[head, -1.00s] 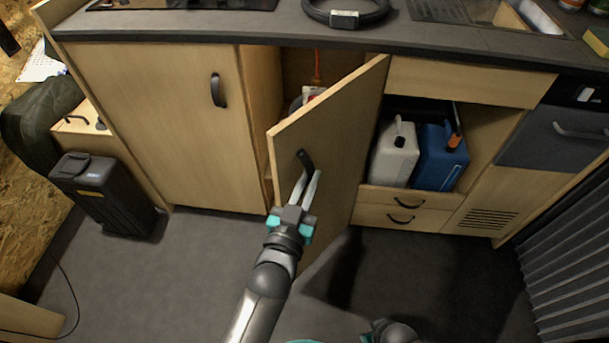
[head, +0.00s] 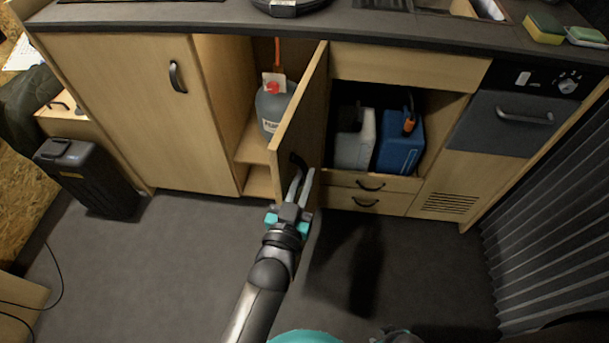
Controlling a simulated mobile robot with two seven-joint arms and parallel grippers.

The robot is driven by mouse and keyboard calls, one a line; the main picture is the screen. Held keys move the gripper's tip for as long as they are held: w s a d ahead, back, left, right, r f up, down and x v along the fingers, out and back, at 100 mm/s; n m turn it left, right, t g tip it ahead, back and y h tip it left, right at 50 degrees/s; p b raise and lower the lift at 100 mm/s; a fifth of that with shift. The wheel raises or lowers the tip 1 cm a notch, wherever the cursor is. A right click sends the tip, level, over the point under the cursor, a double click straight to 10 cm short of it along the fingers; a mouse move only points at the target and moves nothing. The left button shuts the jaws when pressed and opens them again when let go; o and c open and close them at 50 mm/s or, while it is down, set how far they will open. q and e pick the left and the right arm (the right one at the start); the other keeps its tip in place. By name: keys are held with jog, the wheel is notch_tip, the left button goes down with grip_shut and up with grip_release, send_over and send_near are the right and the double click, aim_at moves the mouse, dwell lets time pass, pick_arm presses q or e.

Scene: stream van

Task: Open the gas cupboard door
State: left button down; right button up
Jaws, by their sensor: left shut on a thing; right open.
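The gas cupboard door (head: 305,115) is a light wood panel, swung well open and seen at a steep angle in the head view. Its black handle (head: 297,160) is near the free edge. My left gripper (head: 300,187) is shut on this handle. Inside the gas cupboard (head: 255,150) a grey gas bottle (head: 270,108) with a red knob and an orange hose stands on a shelf. The door hides the right part of the cupboard. Only a small part of my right arm shows at the bottom edge, and its fingers are out of view.
A closed wooden door (head: 120,110) is left of the cupboard. Right of the open door is a niche with a white canister (head: 357,143) and a blue canister (head: 400,145), above two drawers. A black case (head: 88,178) stands at the left. The floor in front is clear.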

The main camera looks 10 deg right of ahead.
pick_arm(q)
jog(key=shift+d+r, duration=0.2)
pick_arm(e)
jog(key=shift+s+d, duration=0.2)
jog(key=shift+d, duration=0.1)
pick_arm(q)
jog(key=c, duration=1.2)
grip_release()
jog(key=shift+f, duration=0.1)
jog(key=shift+s, duration=0.1)
jog(key=p+v, duration=0.3)
jog(key=v, duration=1.2)
jog(key=shift+a+p, duration=0.1)
jog(key=shift+p, duration=0.2)
pick_arm(e)
jog(key=shift+g, duration=0.3)
jog(key=s, duration=0.1)
jog(key=s+r, duration=0.2)
jog(key=s, duration=0.1)
jog(key=shift+s+a, duration=0.1)
jog(key=shift+a, duration=0.1)
